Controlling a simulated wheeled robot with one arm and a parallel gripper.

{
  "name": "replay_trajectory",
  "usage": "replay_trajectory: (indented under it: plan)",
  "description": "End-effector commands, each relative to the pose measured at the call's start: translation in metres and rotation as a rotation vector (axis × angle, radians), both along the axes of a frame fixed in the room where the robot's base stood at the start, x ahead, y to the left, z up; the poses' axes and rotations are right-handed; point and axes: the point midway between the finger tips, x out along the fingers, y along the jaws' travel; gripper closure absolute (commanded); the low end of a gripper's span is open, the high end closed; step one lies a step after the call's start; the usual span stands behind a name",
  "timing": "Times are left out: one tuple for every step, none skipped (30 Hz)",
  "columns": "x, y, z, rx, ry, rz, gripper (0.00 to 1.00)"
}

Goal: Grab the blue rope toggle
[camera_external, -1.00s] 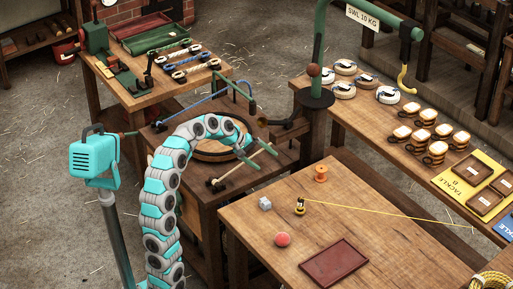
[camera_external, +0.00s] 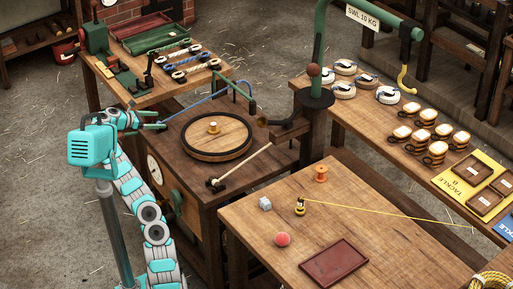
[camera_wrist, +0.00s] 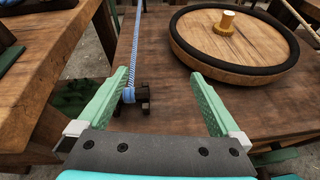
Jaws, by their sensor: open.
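My gripper (camera_external: 160,126) is open and empty, left of and nearer the camera than that bench's toggles.
A round wooden turntable (camera_external: 203,138) with a small spool sits right of my gripper. The back bench (camera_external: 150,92) carries a green vise and trays. A green arch and a thin rod stand near the turntable. The front table (camera_external: 370,220) holds small objects.

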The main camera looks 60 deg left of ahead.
Motion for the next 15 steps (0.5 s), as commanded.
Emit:
replay_trajectory:
  plan:
    - [-0.016,0.016,-0.007,-0.021,0.008,0.035,0.0]
    - [-0.023,0.023,-0.011,-0.038,0.011,0.05,0.0]
    - [-0.031,0.03,-0.017,-0.054,0.016,0.067,0.0]
    - [-0.037,0.035,-0.019,-0.065,0.018,0.079,0.0]
    - [-0.041,0.038,-0.021,-0.072,0.02,0.088,0.0]
    - [-0.046,0.041,-0.023,-0.08,0.022,0.097,0.0]
    - [-0.049,0.043,-0.024,-0.084,0.023,0.102,0.0]
    - [-0.05,0.045,-0.025,-0.087,0.024,0.105,0.0]
    - [-0.05,0.046,-0.026,-0.091,0.024,0.108,0.0]
    - [-0.049,0.046,-0.027,-0.092,0.025,0.11,0.0]
    - [-0.047,0.047,-0.028,-0.093,0.025,0.11,0.0]
    - [-0.044,0.046,-0.03,-0.093,0.025,0.109,0.0]
    - [-0.041,0.046,-0.031,-0.094,0.025,0.109,0.0]
    - [-0.038,0.046,-0.033,-0.094,0.025,0.109,0.0]
    - [-0.034,0.046,-0.035,-0.096,0.025,0.109,0.0]
